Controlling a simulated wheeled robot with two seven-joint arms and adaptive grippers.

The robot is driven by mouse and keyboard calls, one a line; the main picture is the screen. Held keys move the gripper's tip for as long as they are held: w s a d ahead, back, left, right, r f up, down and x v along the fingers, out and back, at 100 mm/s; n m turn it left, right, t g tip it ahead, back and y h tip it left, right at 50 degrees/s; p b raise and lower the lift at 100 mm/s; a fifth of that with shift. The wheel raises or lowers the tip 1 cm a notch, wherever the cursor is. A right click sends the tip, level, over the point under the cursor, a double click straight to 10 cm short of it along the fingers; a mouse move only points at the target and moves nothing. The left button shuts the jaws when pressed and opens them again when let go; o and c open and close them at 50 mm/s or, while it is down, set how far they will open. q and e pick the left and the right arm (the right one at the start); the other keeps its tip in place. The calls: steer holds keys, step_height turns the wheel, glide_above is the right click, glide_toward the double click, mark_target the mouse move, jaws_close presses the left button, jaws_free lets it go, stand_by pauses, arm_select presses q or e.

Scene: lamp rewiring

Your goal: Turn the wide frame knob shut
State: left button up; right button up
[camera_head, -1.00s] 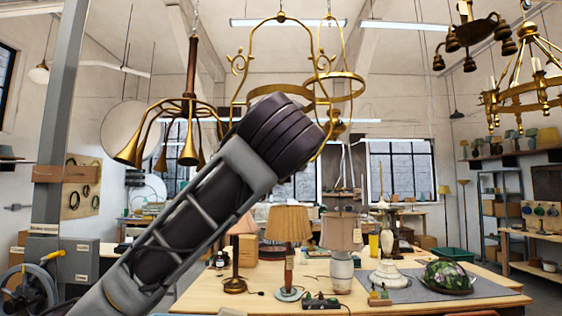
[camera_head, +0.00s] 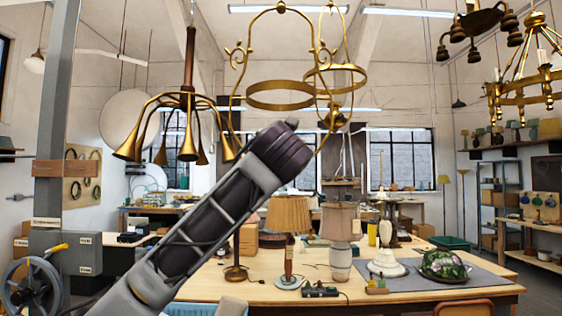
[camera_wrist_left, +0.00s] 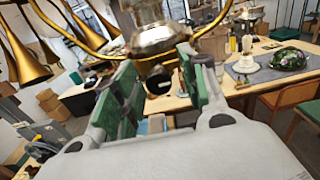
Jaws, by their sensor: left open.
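The wide brass frame (camera_head: 281,96) hangs with its ring in the upper middle of the head view. A narrower brass frame (camera_head: 357,75) overlaps it on the right. In the left wrist view a brass fitting (camera_wrist_left: 153,37) carries a small round dark-faced knob (camera_wrist_left: 158,82) on its underside. The knob shows between the green-padded fingers of my left gripper (camera_wrist_left: 160,88); the fingers stand apart, and I cannot tell how far beyond the tips it is. In the head view my left forearm hides the left gripper. My right gripper is not in view.
A horn-armed chandelier (camera_head: 188,99) hangs close on the left; its horns also show in the wrist view (camera_wrist_left: 27,62). Below is a wooden workbench (camera_head: 440,298) with several lamps and a stained-glass shade (camera_head: 442,264). A grey post (camera_head: 55,110) stands at left.

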arm_select(q)
steer(key=shift+c, duration=0.4)
steer(key=c, duration=0.7)
jaws_close()
